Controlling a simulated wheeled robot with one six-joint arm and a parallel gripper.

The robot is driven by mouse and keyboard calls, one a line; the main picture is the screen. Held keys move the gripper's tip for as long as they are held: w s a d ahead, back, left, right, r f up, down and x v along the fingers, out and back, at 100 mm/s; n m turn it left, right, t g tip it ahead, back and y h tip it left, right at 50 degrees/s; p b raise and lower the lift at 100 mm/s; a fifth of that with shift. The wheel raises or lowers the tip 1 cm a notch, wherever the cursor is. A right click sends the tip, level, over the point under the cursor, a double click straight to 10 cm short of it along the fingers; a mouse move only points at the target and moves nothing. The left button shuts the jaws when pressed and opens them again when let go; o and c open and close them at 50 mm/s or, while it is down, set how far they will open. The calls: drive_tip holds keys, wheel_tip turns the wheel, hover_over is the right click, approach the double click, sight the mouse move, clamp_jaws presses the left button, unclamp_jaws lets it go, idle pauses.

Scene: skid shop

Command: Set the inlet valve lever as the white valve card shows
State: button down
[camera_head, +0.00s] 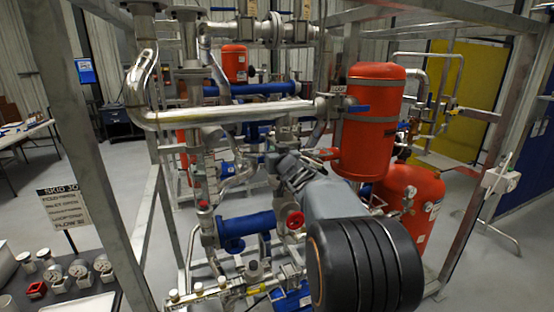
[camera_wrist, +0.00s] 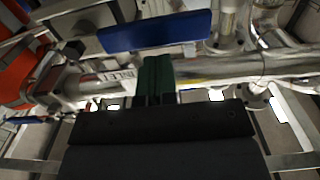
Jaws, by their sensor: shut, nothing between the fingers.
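The inlet valve's blue lever (camera_wrist: 155,32) lies roughly along the steel pipe (camera_wrist: 225,70) in the wrist view. In the head view my arm hides the fingers.
A red tank (camera_head: 372,125) and another blue lever (camera_head: 352,109) near a LOOP tag are at the right. A small red lever (camera_head: 322,154) sits close to my arm. Galvanized frame posts (camera_head: 82,120) and pipes crowd the space. Gauges (camera_head: 78,268) stand on the left bench.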

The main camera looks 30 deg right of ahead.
drive_tip(key=shift+r, duration=0.3)
drive_tip(key=shift+f+b, duration=0.4)
drive_tip(key=shift+f, duration=0.45)
wheel_tip(320, 180, down, 3)
drive_tip(key=shift+a+r+b, duration=0.1)
drive_tip(key=shift+r+b, duration=0.1)
drive_tip(key=shift+b, duration=1.05)
